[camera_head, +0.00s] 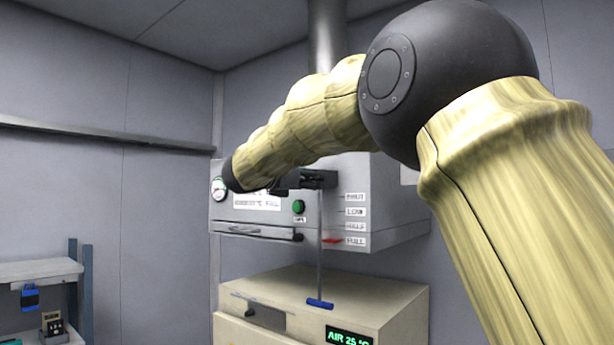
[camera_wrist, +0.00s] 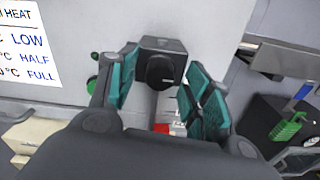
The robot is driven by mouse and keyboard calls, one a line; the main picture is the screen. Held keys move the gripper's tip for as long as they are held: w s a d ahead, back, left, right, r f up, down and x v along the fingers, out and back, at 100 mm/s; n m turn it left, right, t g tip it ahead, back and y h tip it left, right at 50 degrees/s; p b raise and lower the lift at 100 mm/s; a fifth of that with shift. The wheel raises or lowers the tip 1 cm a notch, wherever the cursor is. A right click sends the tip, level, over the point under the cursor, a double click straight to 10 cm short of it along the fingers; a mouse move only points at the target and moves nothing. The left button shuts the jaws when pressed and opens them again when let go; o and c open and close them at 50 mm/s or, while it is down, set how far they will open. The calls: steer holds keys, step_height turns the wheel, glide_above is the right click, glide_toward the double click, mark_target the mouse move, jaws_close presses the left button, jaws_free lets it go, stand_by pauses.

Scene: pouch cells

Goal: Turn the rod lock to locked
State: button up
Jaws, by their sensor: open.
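The rod lock is a dark block with a round black knob (camera_wrist: 160,70) on the grey hood front; it also shows in the head view (camera_head: 318,179). My gripper (camera_wrist: 163,78) is open, its teal finger pads on either side of the knob. Whether the pads touch the knob I cannot tell. In the head view my gripper (camera_head: 288,186) is small and dark beside the lock. A thin grey rod (camera_head: 320,250) hangs below the lock to a blue handle (camera_head: 320,304). A red pointer (camera_head: 333,240) is beside the FULL label. The lock's own marking cannot be read.
The grey hood (camera_head: 385,230) carries a gauge (camera_head: 219,189), a green button (camera_head: 299,207) and a front bar (camera_head: 258,232). A beige oven (camera_head: 290,290) with an AIR 25 °C display stands below. A shelf unit (camera_head: 40,270) is at the lower left.

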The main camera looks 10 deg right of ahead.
steer(key=c, duration=1.1)
steer(key=shift+o, duration=0.3)
